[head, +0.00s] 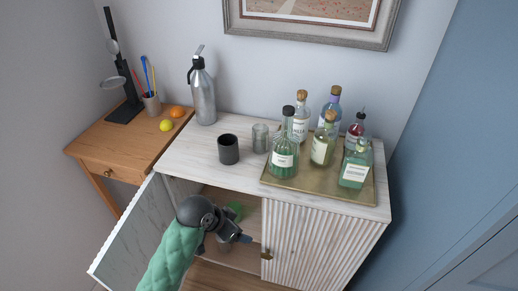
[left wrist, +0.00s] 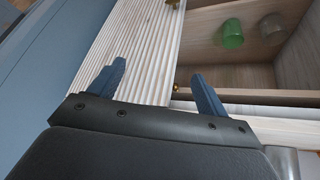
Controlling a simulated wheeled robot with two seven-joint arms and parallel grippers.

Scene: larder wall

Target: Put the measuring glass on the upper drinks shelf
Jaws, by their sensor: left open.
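In the left wrist view, a green glass (left wrist: 231,33) and a clear, brownish-looking glass (left wrist: 272,28) stand inside the open cabinet compartment (left wrist: 220,75). I cannot tell for sure which vessel is the measuring glass. In the head view the green glass (head: 235,210) shows partly behind my left arm. Another clear glass (head: 260,138) stands on the cabinet top. My left gripper (head: 256,247) is at the front of the open compartment, apart from the glasses. In the left wrist view its fingers (left wrist: 157,82) are spread, with nothing between them. My right gripper is out of view.
The left cabinet door (head: 131,232) stands open; the ribbed right door (head: 312,243) is shut. On the top are a black cup (head: 228,149), a steel siphon (head: 202,95) and a brass tray (head: 325,192) with several bottles. A wooden side table (head: 112,143) stands at left.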

